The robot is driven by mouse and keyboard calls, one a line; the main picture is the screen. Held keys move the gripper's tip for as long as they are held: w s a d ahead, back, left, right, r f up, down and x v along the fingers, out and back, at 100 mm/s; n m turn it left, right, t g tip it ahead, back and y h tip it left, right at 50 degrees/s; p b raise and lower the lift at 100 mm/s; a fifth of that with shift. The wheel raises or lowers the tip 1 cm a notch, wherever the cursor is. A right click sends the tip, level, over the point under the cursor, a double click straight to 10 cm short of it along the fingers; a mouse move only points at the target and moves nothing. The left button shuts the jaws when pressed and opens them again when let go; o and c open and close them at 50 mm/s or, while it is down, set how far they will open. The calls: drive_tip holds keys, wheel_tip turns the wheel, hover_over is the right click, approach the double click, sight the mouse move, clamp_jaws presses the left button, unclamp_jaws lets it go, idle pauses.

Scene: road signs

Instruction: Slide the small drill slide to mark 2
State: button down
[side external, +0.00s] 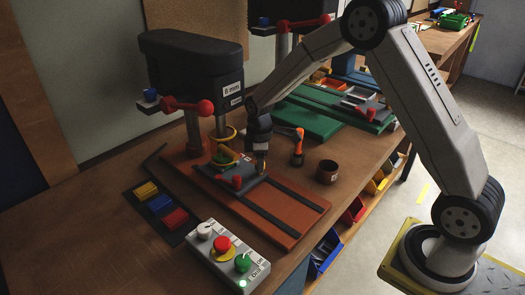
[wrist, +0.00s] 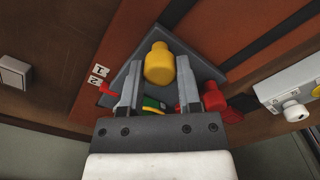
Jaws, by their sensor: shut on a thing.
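The small drill (side external: 188,75) stands at the left on an orange-red base (side external: 290,205) with dark slots. Its grey slide (side external: 245,187) lies on the base and also shows in the wrist view (wrist: 205,62). My gripper (side external: 262,168) is shut on the slide's yellow knob (wrist: 158,62), which sits between the fingers. In the wrist view, label 1 (wrist: 101,71) and label 2 (wrist: 95,82) are on the base left of the slide. A red pointer (wrist: 109,91) on the slide's left side is close to label 2; exact alignment is unclear. A green part lies partly hidden behind the fingers.
A control box (side external: 228,255) with red and green buttons stands in front of the base. A tray of colored blocks (side external: 160,206) lies left. A brown cup (side external: 327,171) and an orange-handled tool (side external: 298,148) stand right. A larger green-based machine (side external: 310,118) is behind.

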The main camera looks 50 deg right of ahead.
drive_tip(key=shift+w+r, duration=0.15)
drive_tip(key=shift+w, duration=0.6)
drive_tip(key=shift+c, duration=1.5)
unclamp_jaws()
drive_tip(key=shift+s, duration=0.1)
drive_tip(key=shift+r, duration=3.7)
drive_tip(key=shift+s, duration=0.1)
